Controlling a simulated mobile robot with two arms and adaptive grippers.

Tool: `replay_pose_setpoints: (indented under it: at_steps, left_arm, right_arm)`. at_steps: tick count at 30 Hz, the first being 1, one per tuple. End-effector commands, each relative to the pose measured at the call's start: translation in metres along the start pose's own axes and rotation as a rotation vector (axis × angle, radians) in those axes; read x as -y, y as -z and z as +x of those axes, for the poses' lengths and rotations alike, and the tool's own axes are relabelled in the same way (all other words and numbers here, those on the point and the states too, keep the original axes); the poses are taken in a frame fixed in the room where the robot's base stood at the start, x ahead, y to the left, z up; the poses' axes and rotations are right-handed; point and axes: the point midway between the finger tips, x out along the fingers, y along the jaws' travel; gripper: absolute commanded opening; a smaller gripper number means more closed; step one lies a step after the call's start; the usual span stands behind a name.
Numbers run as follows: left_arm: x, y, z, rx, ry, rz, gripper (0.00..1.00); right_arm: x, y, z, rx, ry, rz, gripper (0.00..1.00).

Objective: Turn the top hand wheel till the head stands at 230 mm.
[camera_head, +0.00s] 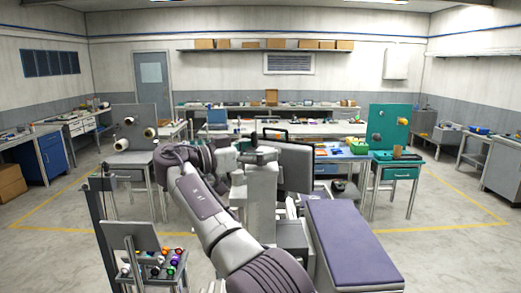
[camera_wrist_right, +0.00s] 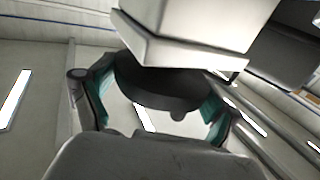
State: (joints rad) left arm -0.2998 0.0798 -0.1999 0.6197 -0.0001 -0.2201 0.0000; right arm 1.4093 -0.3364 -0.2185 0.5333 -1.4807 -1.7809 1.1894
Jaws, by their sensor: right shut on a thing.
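In the right wrist view a dark round hand wheel (camera_wrist_right: 165,88) sits against a pale block (camera_wrist_right: 190,45). The teal finger pads of my right gripper (camera_wrist_right: 159,101) stand on either side of the wheel's rim, shut on it. In the head view my right arm reaches up from the bottom, and its gripper (camera_head: 243,153) is at the top of a pale upright column (camera_head: 262,195). The wheel is mostly hidden there by my wrist. I cannot read a scale or the head's height. My left gripper is not in view.
A small stand with coloured knobs or caps (camera_head: 160,262) is at the lower left. A teal panel station (camera_head: 389,128) stands at the right, a grey panel station (camera_head: 134,126) at the left. Workbenches line the back wall. Open floor (camera_head: 450,235) lies at the right.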

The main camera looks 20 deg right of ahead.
Motion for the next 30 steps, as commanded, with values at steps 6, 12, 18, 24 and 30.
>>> replay_pose_setpoints:
  at_steps: [6,12,18,24,30]
  left_arm:
    - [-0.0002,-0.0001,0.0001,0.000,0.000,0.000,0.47]
    - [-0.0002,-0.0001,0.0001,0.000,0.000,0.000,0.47]
    - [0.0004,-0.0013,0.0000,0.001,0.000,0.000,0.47]
    - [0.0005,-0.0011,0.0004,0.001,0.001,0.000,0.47]
    - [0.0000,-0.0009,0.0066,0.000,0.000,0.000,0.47]
  right_arm:
    - [0.0001,-0.0007,0.0004,0.001,0.000,-0.004,0.54]
    - [0.0001,-0.0008,0.0004,0.001,0.000,-0.003,1.00]
    - [0.0001,-0.0006,0.0003,0.001,0.000,-0.002,1.00]
    - [0.0001,-0.0009,0.0003,0.001,0.002,-0.002,1.00]
    - [-0.0004,-0.0035,0.0003,0.003,0.034,0.002,1.00]
